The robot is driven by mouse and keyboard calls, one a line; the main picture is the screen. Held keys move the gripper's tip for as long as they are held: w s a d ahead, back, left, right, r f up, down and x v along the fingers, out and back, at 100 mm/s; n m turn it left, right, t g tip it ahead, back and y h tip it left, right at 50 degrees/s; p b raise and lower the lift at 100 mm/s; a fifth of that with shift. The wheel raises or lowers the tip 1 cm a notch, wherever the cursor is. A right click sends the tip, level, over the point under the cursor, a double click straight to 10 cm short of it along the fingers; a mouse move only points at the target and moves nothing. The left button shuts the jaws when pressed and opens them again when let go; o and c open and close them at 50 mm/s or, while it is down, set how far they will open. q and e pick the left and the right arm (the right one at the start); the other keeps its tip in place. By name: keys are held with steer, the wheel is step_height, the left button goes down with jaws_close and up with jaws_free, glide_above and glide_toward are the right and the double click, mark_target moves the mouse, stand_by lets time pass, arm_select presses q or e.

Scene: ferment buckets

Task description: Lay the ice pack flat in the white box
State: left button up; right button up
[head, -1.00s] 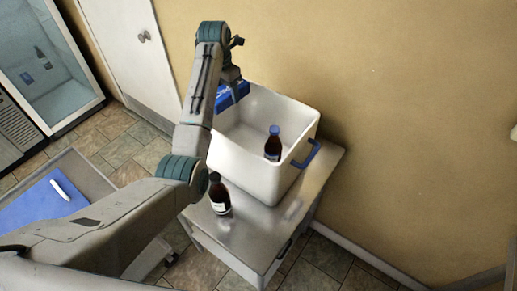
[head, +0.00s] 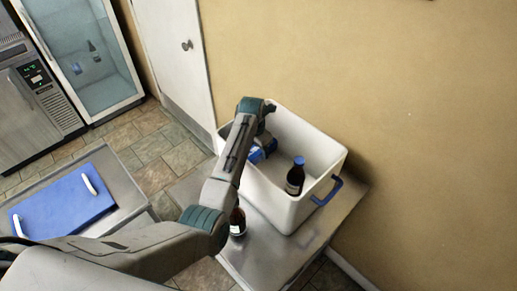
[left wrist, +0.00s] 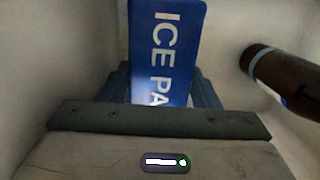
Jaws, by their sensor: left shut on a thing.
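The blue ice pack (head: 257,154) is inside the white box (head: 318,150), in its left part. In the left wrist view the ice pack (left wrist: 165,50) points away from my left gripper, with white lettering on its face. My left gripper (head: 264,146) is shut on it, down inside the box. Whether the pack touches the box floor cannot be told. A dark bottle with a blue cap (head: 295,177) stands in the right part of the box, apart from the pack; it also shows in the left wrist view (left wrist: 285,75). My right gripper is not in view.
The box stands on a steel table (head: 250,258) against the wall. A second dark bottle (head: 237,222) stands on the table outside the box, partly behind my left arm.

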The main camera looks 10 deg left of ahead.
arm_select(q)
steer(key=shift+f, duration=0.5)
steer(key=shift+w+f, duration=0.1)
steer(key=shift+f, duration=0.25)
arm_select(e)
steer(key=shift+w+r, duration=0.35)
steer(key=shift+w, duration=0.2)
arm_select(q)
steer(key=shift+f, duration=0.55)
steer(key=o, duration=1.3)
steer(key=shift+c, duration=0.2)
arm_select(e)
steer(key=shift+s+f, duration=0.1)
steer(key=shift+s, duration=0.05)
